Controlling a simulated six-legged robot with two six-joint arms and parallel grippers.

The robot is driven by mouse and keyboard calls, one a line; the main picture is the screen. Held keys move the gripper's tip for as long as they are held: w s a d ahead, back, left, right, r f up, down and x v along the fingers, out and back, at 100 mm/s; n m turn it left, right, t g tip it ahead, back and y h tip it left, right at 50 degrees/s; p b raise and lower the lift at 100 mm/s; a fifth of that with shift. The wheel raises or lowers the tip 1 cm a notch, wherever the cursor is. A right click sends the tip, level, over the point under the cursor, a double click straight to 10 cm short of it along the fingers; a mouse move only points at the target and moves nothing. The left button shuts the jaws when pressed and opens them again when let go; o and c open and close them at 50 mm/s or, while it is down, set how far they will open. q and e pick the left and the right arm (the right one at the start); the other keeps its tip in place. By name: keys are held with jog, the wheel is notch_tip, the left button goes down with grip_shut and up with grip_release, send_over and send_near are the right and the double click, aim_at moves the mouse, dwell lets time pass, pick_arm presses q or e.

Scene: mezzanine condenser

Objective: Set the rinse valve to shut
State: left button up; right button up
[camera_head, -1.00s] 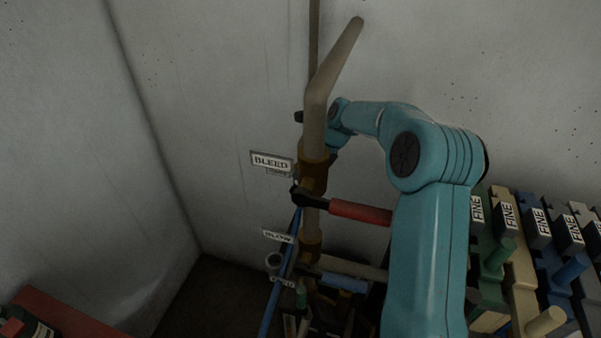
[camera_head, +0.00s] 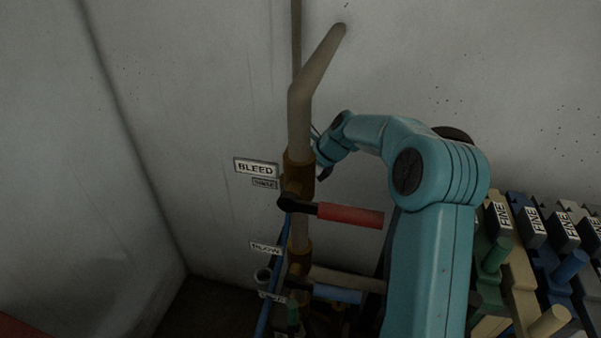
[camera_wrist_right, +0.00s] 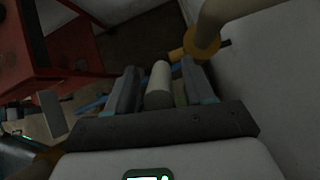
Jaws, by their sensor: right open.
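A vertical beige pipe (camera_head: 300,119) carries brass valve bodies. The upper valve has a red lever (camera_head: 350,215) pointing right, below the BLEED label (camera_head: 256,168). A lower valve has a blue lever (camera_head: 337,293) pointing right, near a label (camera_head: 266,248) that seems to read BLOW. I cannot read any label as rinse. My right gripper (camera_head: 322,168) is by the pipe's right side, above the red lever, mostly hidden. In the right wrist view my right gripper (camera_wrist_right: 160,82) is open, with a pale cylinder (camera_wrist_right: 158,85) appearing between its fingers; contact cannot be told. My left gripper is out of view.
Grey walls meet in a corner left of the pipe. Coloured blocks with FINE labels (camera_head: 533,221) and peg-like handles stand at the lower right, beside my right arm. In the wrist view, a red frame (camera_wrist_right: 55,55) is at the left.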

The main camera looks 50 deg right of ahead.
jog(key=v, duration=1.6)
jog(key=shift+r+b, duration=0.2)
jog(key=shift+b, duration=0.2)
